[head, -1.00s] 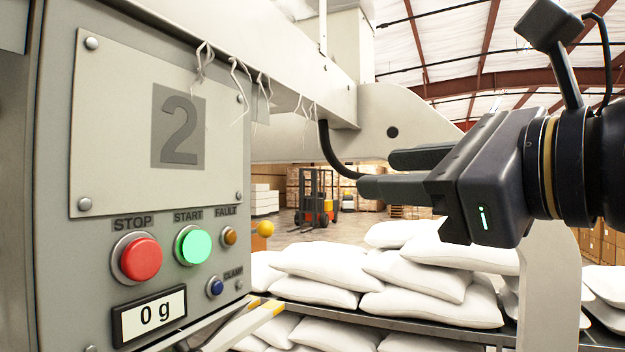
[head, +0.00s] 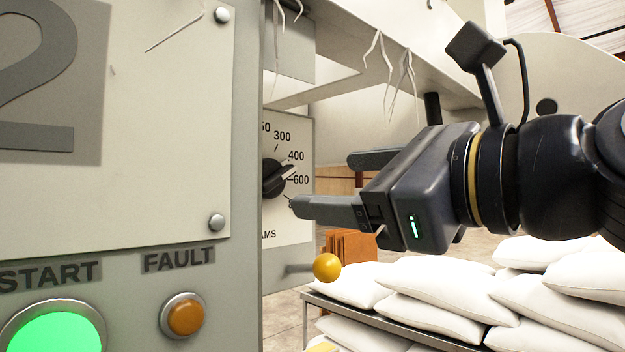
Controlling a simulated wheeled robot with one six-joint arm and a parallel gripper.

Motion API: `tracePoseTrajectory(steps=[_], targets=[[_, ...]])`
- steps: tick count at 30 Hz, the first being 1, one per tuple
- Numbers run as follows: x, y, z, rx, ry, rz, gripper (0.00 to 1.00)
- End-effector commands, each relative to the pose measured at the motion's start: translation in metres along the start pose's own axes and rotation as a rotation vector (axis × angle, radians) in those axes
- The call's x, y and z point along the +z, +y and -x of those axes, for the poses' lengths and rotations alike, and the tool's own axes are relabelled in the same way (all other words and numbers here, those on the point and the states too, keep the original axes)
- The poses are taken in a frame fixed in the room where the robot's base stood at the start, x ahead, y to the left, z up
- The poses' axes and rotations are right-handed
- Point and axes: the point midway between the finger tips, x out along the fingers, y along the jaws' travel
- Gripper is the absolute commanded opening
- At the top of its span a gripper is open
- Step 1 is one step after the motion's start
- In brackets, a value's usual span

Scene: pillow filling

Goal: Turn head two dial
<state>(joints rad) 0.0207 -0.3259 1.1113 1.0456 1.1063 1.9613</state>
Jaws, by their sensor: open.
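The head two dial is a black knob (head: 273,179) with a pale pointer on a white scale plate (head: 303,225). The plate shows on the side of the machine, past the edge of the front panel. The pointer lies between the 400 and 600 marks. The plate's left part is hidden behind the front panel. My gripper (head: 325,183) is open and empty, right of the dial, with its fingers pointing left. The near fingertip overlaps the plate's right edge in the picture; I cannot tell how far apart they are in depth.
The front panel (head: 170,190) with the large 2 fills the left. It has a lit green START button (head: 52,333) and an amber FAULT lamp (head: 186,315). A yellow ball knob (head: 327,267) sticks out below the dial. White sacks (head: 440,290) lie on a rack at lower right.

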Motion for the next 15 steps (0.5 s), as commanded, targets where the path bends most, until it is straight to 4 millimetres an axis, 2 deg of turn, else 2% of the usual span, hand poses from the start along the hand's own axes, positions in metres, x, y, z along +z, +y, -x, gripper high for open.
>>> tracePoseTrajectory(steps=[15], targets=[[0.002,0.000,-0.052,0.006,-0.001,0.000,0.69]])
